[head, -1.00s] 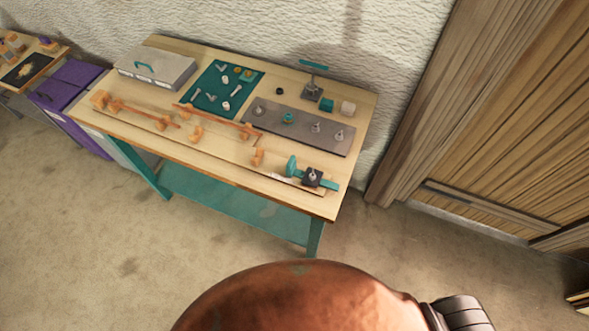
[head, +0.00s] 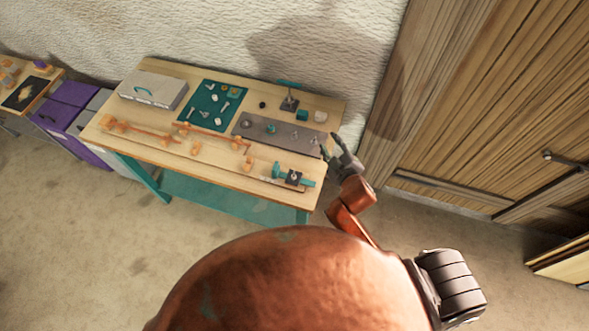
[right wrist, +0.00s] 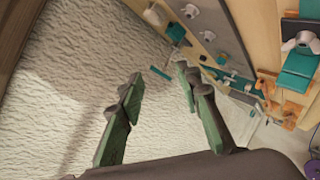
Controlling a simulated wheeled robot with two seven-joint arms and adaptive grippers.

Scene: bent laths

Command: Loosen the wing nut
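A small light-coloured wing nut (head: 293,177) sits on a dark block at the front right of the workbench. A wing nut on a dark piece over a teal part also shows at the upper right of the right wrist view (right wrist: 303,42). More small metal fittings (head: 294,135) stand on a grey plate; I cannot tell their kind. My right gripper (head: 335,148) is by the bench's right end, apart from the wing nut. Its green-padded fingers are spread and empty in the right wrist view (right wrist: 159,84). My left gripper is out of view.
The workbench (head: 135,85) carries a grey box (head: 153,90), a teal mat (head: 210,122) with small parts, and bent laths on orange blocks (head: 150,133). A wooden door (head: 480,110) stands to the right. Purple cabinets (head: 68,115) are at left.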

